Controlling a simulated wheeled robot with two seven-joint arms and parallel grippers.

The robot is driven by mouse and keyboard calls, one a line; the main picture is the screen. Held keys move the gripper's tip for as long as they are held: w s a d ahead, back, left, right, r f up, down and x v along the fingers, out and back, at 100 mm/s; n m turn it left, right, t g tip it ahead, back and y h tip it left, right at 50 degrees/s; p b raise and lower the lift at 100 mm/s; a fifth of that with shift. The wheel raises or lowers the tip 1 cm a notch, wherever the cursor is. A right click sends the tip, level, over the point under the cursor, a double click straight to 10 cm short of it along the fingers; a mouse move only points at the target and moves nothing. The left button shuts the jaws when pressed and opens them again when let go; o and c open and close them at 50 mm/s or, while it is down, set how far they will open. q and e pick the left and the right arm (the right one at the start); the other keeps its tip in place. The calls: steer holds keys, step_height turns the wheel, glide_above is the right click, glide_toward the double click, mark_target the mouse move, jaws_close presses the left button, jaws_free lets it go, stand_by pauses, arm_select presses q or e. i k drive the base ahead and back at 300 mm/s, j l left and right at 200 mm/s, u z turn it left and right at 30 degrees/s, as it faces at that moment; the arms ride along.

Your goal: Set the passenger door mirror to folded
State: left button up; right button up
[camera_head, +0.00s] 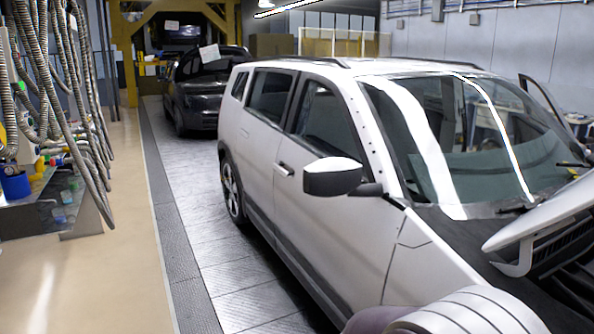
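The passenger door mirror (332,178) is on the near side of a white car (300,235). It has a white shell with dark trim and sits on a short dark arm at the front of the front door's window. The mirror stands out from the door, not flat along the window. Neither gripper is in view. A white ribbed part at the bottom edge looks like part of my own arm.
The car's hood (548,208) is raised at the right. A dark door frame (545,98) stands open on the far side. A dark car (202,90) is behind. Hoses (62,100) hang over a bench at the left. The tan floor (105,260) beside the car is clear.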

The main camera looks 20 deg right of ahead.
mark_target(333, 176)
steer(key=i+z, duration=0.4)
steer(key=i+j+z, duration=0.2)
steer(key=z, duration=0.2)
steer(key=i+j+z, duration=0.3)
steer(key=z, duration=0.15)
steer(key=i+j+z, duration=0.4)
steer(key=k, duration=0.1)
